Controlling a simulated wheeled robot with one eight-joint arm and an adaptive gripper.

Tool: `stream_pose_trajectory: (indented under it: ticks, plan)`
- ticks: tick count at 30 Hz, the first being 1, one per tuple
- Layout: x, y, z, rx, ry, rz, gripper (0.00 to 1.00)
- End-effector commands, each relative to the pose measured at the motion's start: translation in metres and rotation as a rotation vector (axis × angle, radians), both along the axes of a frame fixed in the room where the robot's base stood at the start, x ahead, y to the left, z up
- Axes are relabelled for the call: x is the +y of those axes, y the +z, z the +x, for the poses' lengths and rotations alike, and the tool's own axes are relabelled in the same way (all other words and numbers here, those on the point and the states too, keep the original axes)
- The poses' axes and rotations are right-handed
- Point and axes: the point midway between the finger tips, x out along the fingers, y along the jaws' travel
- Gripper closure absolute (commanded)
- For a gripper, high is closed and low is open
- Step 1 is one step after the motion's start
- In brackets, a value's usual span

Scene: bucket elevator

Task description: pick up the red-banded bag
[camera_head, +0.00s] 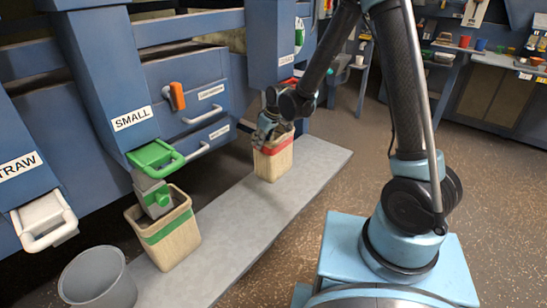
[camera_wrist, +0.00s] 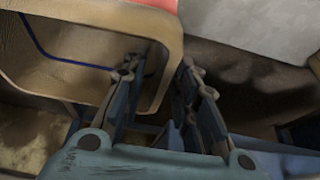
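The red-banded bag (camera_head: 272,162) is a tan open-topped bag with a red stripe near its rim. It stands upright on the grey slab in the head view. My gripper (camera_head: 267,130) is at the bag's top, pointing down. In the wrist view the bag's pale rim (camera_wrist: 167,40) runs between the fingers of my gripper (camera_wrist: 158,82). The left finger is over the bag's opening and the right finger is outside its wall. The fingers are apart, with a gap beside the wall. Whether the right finger touches the wall I cannot tell.
A green-banded bag (camera_head: 165,228) stands under the green-handled SMALL chute (camera_head: 152,155). A grey bin (camera_head: 97,280) is at the lower left. The blue machine (camera_head: 190,90) rises close behind the slab (camera_head: 235,215). Brown floor at the right is open.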

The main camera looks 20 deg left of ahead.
Motion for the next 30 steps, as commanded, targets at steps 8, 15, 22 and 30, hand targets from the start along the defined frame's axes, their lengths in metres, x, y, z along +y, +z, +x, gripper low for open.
stream_pose_trajectory:
  ticks: [8, 15, 22, 30]
  plan:
    - [0.0, -0.0031, -0.0001, 0.0, 0.0, 0.0, 0.72]
    - [0.0004, -0.0045, -0.0003, 0.0, 0.001, 0.0, 0.72]
    - [0.0008, -0.0044, -0.0006, 0.0, 0.001, 0.0, 0.93]
    - [0.0009, -0.0044, -0.0006, -0.001, 0.002, 0.0, 1.0]
